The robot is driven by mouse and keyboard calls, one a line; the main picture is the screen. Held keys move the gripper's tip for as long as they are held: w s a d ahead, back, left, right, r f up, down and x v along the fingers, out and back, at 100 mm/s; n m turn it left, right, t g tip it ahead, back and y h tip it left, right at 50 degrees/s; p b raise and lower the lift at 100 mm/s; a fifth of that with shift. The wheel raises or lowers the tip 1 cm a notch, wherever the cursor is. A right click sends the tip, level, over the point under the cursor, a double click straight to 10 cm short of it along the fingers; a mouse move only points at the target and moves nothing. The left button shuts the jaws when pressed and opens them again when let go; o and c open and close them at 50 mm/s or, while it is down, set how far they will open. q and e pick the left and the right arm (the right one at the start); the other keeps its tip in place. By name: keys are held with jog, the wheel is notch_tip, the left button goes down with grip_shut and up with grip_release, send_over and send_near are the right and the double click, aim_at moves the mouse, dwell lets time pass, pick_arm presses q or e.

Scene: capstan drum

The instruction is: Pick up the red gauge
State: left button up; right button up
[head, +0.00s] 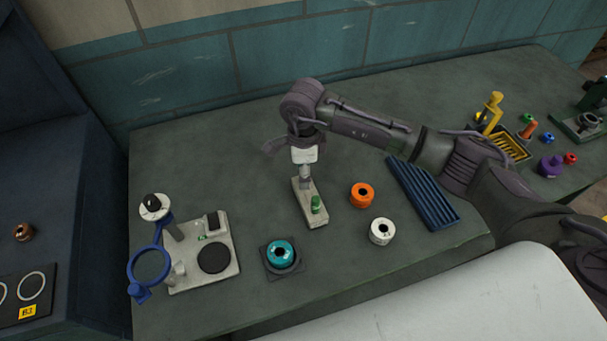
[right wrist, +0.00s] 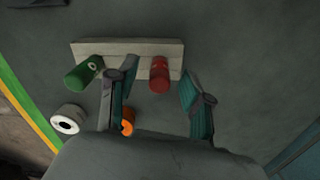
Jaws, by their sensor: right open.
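The red gauge (right wrist: 160,75) stands on a pale block (right wrist: 140,48) in the right wrist view, beside the green gauge (right wrist: 83,74). My right gripper (right wrist: 158,84) is open, with one finger on each side of the red gauge and a visible gap on both sides. In the head view my right gripper (head: 304,172) is over the far end of the block (head: 311,216) and hides the red gauge. The green gauge (head: 316,205) shows at the near end. My left gripper is not in view.
An orange ring (head: 361,195), a white ring (head: 382,231) and a blue ribbed tray (head: 423,192) lie right of the block. A teal ring (head: 281,254) and a grey fixture with a blue magnifier (head: 148,266) are at the left. Bare table lies behind and left of the block.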

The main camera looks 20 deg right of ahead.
grip_shut()
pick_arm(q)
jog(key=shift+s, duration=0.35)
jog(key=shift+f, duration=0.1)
pick_arm(e)
jog(key=shift+r+b, duration=0.4)
jog(key=shift+r, duration=0.15)
notch_tip(320, 180, up, 2)
jog(key=shift+r+b, duration=0.2)
jog(key=shift+b, duration=0.35)
pick_arm(q)
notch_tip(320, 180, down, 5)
jog(key=b, duration=0.3)
pick_arm(e)
jog(key=s+d+r, duration=0.5)
jog(key=s+r, duration=0.2)
jog(key=s, duration=0.3)
jog(key=shift+s+r, duration=0.25)
jog(key=shift+s, duration=0.1)
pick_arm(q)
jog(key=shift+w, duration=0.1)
